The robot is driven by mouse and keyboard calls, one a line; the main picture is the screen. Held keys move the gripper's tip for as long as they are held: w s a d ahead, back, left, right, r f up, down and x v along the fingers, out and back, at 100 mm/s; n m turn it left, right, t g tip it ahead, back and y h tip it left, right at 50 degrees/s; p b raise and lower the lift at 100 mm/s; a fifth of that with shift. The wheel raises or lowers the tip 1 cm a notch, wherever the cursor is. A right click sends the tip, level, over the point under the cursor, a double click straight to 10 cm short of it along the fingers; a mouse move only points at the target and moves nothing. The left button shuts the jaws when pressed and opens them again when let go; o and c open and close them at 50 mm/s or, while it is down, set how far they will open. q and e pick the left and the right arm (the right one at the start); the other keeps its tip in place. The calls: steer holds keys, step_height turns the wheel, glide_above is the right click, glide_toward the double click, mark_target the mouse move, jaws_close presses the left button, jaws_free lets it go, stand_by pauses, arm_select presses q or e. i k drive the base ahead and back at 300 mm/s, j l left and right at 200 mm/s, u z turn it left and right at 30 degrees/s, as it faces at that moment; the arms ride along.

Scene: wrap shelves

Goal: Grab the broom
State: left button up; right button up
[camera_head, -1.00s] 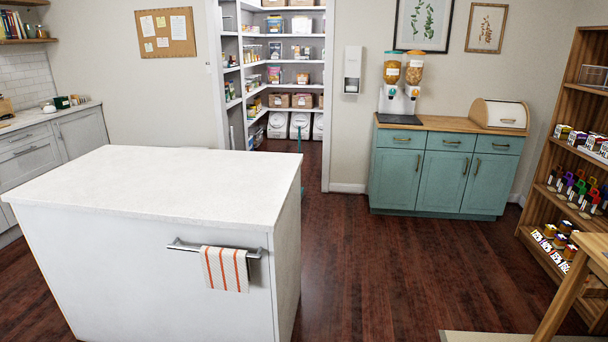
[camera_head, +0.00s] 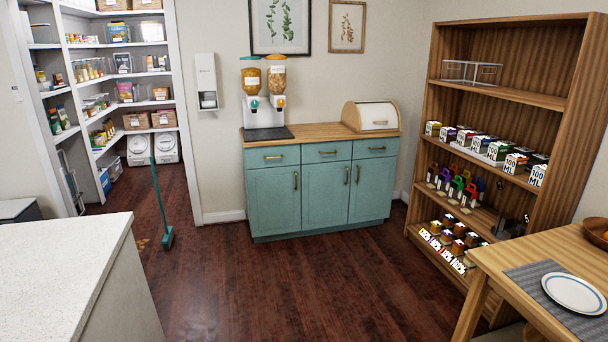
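A teal broom (camera_head: 160,203) stands upright, slightly tilted, in the pantry doorway at the left of the head view. Its handle top is near the white bins and its head rests on the dark wood floor. A small orange-brown patch (camera_head: 142,244) lies on the floor just left of the broom head. Neither of my grippers is in view.
A white island (camera_head: 75,250) fills the lower left. A teal cabinet (camera_head: 320,195) stands against the back wall. A wooden shelf (camera_head: 505,105) and a table (camera_head: 520,262) are at the right. Open floor (camera_head: 270,290) lies in the middle.

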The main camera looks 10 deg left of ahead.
mark_target(168, 236)
steer(key=i+u, duration=0.15)
steer(key=i, duration=0.35)
steer(key=i+u, duration=0.15)
steer(key=i, duration=0.4)
steer(key=i+l+u, duration=0.15)
steer(key=i, duration=0.35)
steer(key=i+l+u, duration=0.15)
steer(key=i, duration=0.4)
steer(key=i+u, duration=0.15)
steer(key=i, duration=0.55)
steer(key=i+u, duration=0.15)
steer(key=i, duration=0.55)
steer(key=i+l+u, duration=0.2)
steer(key=i, duration=0.45)
steer(key=i+j+u, duration=0.1)
steer(key=i+u, duration=1)
steer(key=u, duration=0.15)
steer(key=i+j, duration=0.1)
steer(key=i, duration=0.4)
steer(key=i+j, duration=0.1)
steer(key=i, duration=0.35)
steer(key=i+z, duration=0.05)
